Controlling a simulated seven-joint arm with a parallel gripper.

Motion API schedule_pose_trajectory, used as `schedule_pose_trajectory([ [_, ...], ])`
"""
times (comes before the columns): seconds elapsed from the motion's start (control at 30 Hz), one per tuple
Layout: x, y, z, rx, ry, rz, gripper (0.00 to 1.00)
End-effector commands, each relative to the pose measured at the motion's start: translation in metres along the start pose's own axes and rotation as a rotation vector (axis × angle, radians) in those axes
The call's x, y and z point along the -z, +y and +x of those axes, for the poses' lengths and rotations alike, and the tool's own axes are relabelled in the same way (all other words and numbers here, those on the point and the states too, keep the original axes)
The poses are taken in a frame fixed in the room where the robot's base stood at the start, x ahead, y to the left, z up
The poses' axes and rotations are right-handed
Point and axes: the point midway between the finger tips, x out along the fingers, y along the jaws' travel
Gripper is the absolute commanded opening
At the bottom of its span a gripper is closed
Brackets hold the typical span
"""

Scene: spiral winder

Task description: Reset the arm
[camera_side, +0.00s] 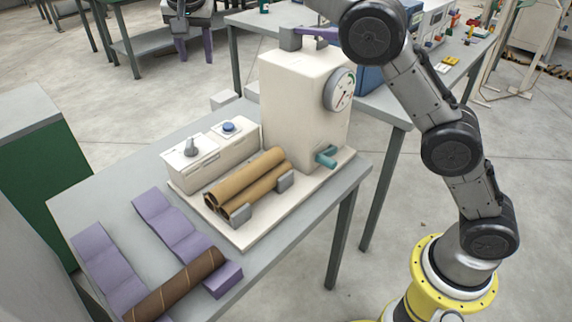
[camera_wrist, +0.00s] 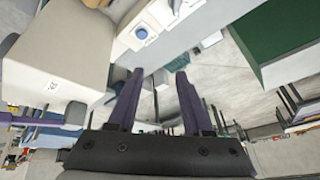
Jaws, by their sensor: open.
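My gripper (camera_side: 194,57) shows at the top edge of the side view, its purple fingers pointing down. It is open and empty. The wrist view shows its two purple fingers (camera_wrist: 159,75) apart with nothing between them. The cream winder machine (camera_side: 298,90) stands on the table with a dial gauge (camera_side: 340,90) and a teal spout-like part (camera_side: 326,158). Several tan tubes (camera_side: 249,181) lie stacked at its base. A dark brown striped tube (camera_side: 176,285) lies across the front ends of two purple stepped racks (camera_side: 103,261). Part of my arm is cut off by the frame top.
A control box (camera_side: 195,161) with a grey knob and a blue button (camera_side: 228,127) sits beside the machine. A purple bar (camera_side: 317,33) is on the machine's top. A green cabinet (camera_side: 40,180) stands at the left. The grey table (camera_side: 100,195) is bare behind the racks.

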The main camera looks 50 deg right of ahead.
Motion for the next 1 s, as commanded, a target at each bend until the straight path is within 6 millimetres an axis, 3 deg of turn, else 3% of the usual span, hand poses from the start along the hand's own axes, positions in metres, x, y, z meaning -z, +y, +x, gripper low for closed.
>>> schedule_pose_trajectory([
  [0.03,0.014,0.021,-0.023,0.013,0.006,0.027,0.50],
  [0.2,0.033,0.084,-0.076,0.046,0.011,0.046,0.50],
  [0.37,0.032,0.147,-0.112,0.079,0.014,0.015,0.50],
  [0.5,0.015,0.202,-0.132,0.107,0.015,-0.037,0.50],
  [0.77,-0.047,0.300,-0.135,0.159,0.018,-0.186,0.50],
  [1.0,-0.128,0.370,-0.097,0.201,0.013,-0.381,0.50],
])
